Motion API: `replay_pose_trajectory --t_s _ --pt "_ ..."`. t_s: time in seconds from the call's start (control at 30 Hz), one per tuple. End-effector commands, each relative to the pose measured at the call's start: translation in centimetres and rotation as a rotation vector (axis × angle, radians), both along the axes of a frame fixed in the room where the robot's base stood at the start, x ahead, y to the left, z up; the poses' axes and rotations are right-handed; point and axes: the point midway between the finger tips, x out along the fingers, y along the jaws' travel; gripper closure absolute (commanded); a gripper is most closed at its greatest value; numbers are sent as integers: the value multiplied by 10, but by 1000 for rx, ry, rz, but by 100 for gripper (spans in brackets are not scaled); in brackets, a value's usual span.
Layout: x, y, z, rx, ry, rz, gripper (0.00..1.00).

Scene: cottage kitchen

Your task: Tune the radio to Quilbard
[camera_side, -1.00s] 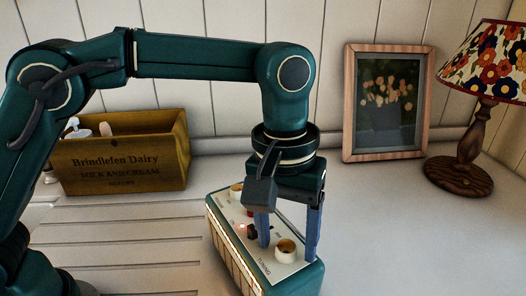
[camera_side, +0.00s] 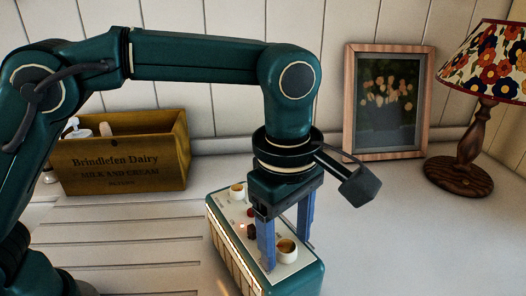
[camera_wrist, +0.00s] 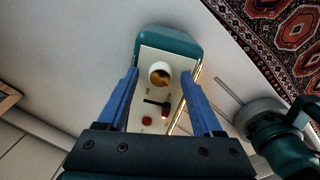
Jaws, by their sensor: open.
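The radio (camera_side: 310,278) is a green box with a cream top panel, standing on the counter. A cream tuning knob with a brown-gold cap (camera_side: 286,248) is near its front right end and also shows in the wrist view (camera_wrist: 160,75). My gripper (camera_side: 288,256) is open, pointing down over the radio. Its two blue fingers stand on either side of the tuning knob, with a gap to each in the wrist view (camera_wrist: 160,72). I cannot tell whether the tips are level with the knob. The dial with station names is not readable.
A second cream knob (camera_side: 237,191), a red button (camera_side: 250,212), a dark lever (camera_wrist: 156,102) and a lit lamp (camera_side: 242,227) share the panel. A wooden dairy crate (camera_side: 120,165), a framed picture (camera_side: 388,105) and a lamp (camera_side: 470,170) stand behind. Counter at right is clear.

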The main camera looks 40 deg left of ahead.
Motion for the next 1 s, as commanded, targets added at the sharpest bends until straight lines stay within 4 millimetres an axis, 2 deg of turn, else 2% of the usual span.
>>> replay_pose_trajectory --t_s 0.03,0.2,0.4,0.53,0.7,1.0 --pt "0 0 0 0 0 53 33" --pt "-1 -1 29 -4 -4 45 33" --pt "-3 0 53 -2 -3 44 33" --pt "5 17 73 -31 -47 97 33" --pt "3 41 94 -51 -81 148 33" --pt "-8 78 115 -66 -140 135 33"
